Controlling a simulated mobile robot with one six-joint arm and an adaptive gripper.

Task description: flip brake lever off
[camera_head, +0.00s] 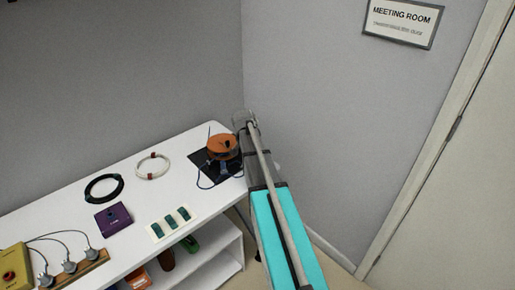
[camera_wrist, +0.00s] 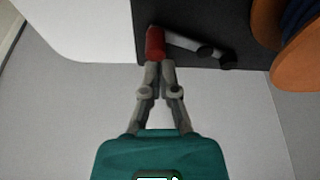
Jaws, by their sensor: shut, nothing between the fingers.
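The brake lever shows in the wrist view as a grey bar with a red end (camera_wrist: 155,43), beside an orange spool (camera_wrist: 290,48) on a dark base (camera_wrist: 232,20). My gripper (camera_wrist: 159,66) is shut and empty, with its fingertips right at the lower edge of the red end. I cannot tell whether they touch it. In the head view the orange spool (camera_head: 222,144) stands on its black base (camera_head: 203,177) at the far right of the white table. The lever cannot be made out there, and my arm covers part of that corner.
The white table (camera_head: 140,188) also holds a black cable coil (camera_head: 104,187), a white cable coil (camera_head: 153,166), a purple box (camera_head: 113,218), a plate with green switches (camera_head: 171,222) and a power strip (camera_head: 75,268). Grey walls close off the corner behind the spool.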

